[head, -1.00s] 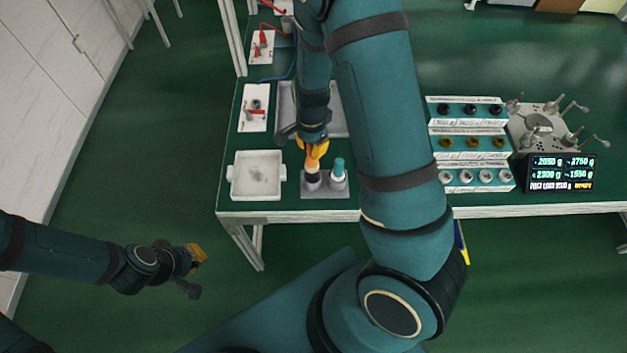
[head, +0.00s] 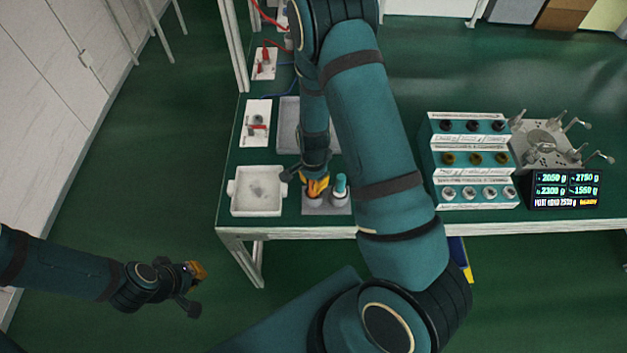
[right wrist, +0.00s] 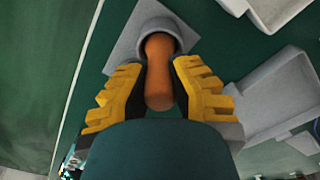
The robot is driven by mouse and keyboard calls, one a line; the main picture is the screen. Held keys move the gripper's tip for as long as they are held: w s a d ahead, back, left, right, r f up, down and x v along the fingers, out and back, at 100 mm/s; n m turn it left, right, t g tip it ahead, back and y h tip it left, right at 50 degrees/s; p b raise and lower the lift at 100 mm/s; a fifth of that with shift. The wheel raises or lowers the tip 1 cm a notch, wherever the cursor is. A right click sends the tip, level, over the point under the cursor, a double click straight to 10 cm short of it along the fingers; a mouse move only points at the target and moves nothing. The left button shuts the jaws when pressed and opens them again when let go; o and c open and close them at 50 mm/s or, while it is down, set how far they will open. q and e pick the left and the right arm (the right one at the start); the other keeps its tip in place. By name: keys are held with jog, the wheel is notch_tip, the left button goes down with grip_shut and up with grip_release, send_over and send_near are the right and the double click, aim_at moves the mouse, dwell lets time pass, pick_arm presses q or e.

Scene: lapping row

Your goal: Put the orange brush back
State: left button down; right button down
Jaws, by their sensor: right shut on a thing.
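My right gripper (head: 316,187) is shut on the orange brush (right wrist: 158,72), over the left side of the grey brush holder (head: 326,209). In the right wrist view, the yellow fingers flank its orange handle, and its far end lies within the round rim of a grey holder cup (right wrist: 150,27). How deep it sits is hidden. A teal-topped brush (head: 340,184) stands upright in the holder just to the right. My left gripper (head: 197,285) is away from the table at the lower left, with nothing visible in it; its finger opening is unclear.
A white tray (head: 232,203) stands left of the holder, and a grey tray (head: 287,128) lies behind it. Tiered racks (head: 435,172), a lit display (head: 566,189) and a plate with levers (head: 545,148) are to the right. The table's front edge is close.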

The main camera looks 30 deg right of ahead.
jog(key=shift+f, duration=0.2)
jog(key=c, duration=1)
grip_release()
jog(key=shift+r, duration=0.1)
jog(key=shift+r, duration=0.2)
notch_tip(320, 180, up, 12)
jog(key=shift+f+p, duration=0.2)
jog(key=shift+p, duration=0.8)
jog(key=s+a+f+n+y, duration=0.1)
jog(key=s+a+f+n, duration=0.1)
jog(key=a+n, duration=0.2)
jog(key=s+a+f+n+t+y, duration=0.1)
jog(key=s+a+f+n, duration=0.2)
jog(key=a+n, duration=0.2)
jog(key=s+a+f+n+t+y, duration=0.1)
jog(key=s+a+f+n+y, duration=0.1)
jog(key=a, duration=0.5)
jog(key=shift+s+a+f+n, duration=0.4)
jog(key=shift+s+f+n, duration=0.35)
jog(key=shift+n, duration=0.45)
